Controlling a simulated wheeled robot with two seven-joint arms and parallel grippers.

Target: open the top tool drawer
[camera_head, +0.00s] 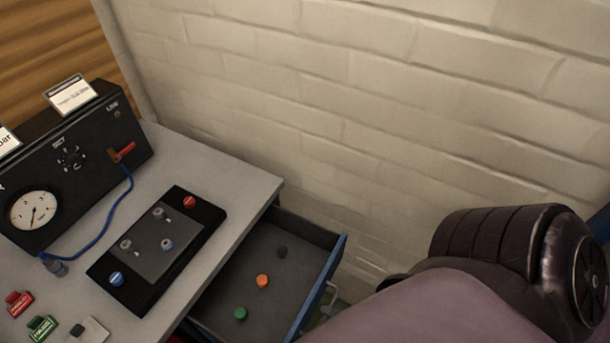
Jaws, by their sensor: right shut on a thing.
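The top tool drawer (300,228) stands pulled out from under the grey bench, with its blue front (318,288) facing right. Inside lie a dark cap (282,252), an orange cap (262,281) and a green cap (241,314). My right arm comes in from the lower right. My right gripper (329,304) is at the drawer front by its handle, mostly hidden behind my arm, and is shut on the handle. My left gripper is not in view.
On the bench (225,170) stand a black gauge panel (90,150) with a blue hose (122,205) and a black plate (160,245) with several knobs. Red (19,303) and green (42,327) tagged pieces lie at the lower left. A white brick wall (330,110) closes off the back.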

